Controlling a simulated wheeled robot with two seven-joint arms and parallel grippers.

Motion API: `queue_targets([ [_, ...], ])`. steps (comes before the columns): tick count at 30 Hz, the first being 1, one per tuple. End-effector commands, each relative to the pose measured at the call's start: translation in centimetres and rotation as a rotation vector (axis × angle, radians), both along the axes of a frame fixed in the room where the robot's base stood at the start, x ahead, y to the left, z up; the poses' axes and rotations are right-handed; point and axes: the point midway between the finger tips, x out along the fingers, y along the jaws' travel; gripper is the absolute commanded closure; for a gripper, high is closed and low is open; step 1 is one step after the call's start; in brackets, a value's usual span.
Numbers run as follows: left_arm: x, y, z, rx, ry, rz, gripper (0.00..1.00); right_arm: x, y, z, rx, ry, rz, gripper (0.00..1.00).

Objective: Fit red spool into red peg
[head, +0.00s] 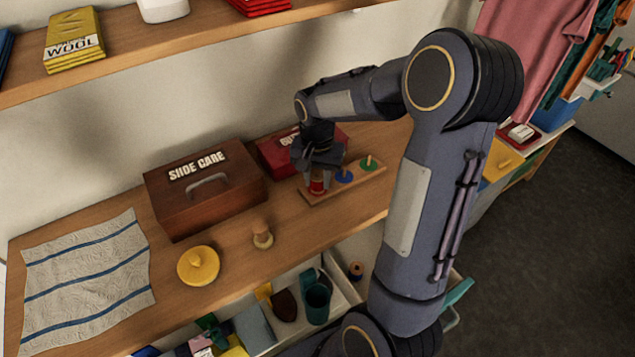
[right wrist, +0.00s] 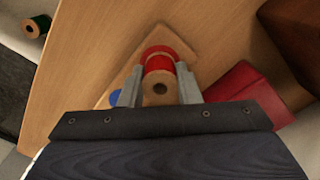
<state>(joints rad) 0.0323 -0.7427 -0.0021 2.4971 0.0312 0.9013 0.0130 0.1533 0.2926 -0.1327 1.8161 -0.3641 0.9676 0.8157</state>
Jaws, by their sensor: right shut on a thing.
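My right gripper (head: 318,172) is shut on the red spool (head: 317,187) at the left end of the wooden peg board (head: 372,173). In the right wrist view the red spool (right wrist: 159,63) sits between the two grey fingers, its pale wooden end with a dark hole facing the camera. A red round base (right wrist: 172,38) shows just behind the spool, on the board's end. The red peg itself is hidden, so I cannot tell whether the spool is around it. My left gripper is not in view.
The board also carries a blue peg base (head: 344,176) and a green one (head: 368,163). A red box (head: 275,152) stands close behind the gripper, and a brown shoe care box (head: 205,190) to the left. A wooden knob-like item (head: 262,236) and yellow lid (head: 198,266) stand in front.

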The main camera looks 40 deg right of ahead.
Motion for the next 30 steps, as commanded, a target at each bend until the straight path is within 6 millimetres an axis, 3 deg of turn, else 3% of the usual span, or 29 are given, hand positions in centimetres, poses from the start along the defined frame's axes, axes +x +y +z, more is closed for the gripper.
queue_targets([
  [10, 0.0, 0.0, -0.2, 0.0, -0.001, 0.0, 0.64, 0.0, 0.0, -0.3, 0.0, 0.0, 0.0, 0.92],
  [11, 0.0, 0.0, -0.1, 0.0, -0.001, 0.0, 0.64, 0.0, 0.0, -0.2, 0.0, 0.0, 0.0, 0.66],
  [15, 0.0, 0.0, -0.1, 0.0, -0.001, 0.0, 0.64, 0.0, 0.0, -0.2, 0.0, 0.0, 0.0, 0.49],
  [23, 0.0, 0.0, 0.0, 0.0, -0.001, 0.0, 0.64, 0.0, 0.0, -0.1, 0.0, 0.0, 0.0, 0.49],
  [30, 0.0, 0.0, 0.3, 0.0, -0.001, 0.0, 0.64, 0.1, 0.0, 2.4, -0.002, -0.005, 0.0, 0.49],
])
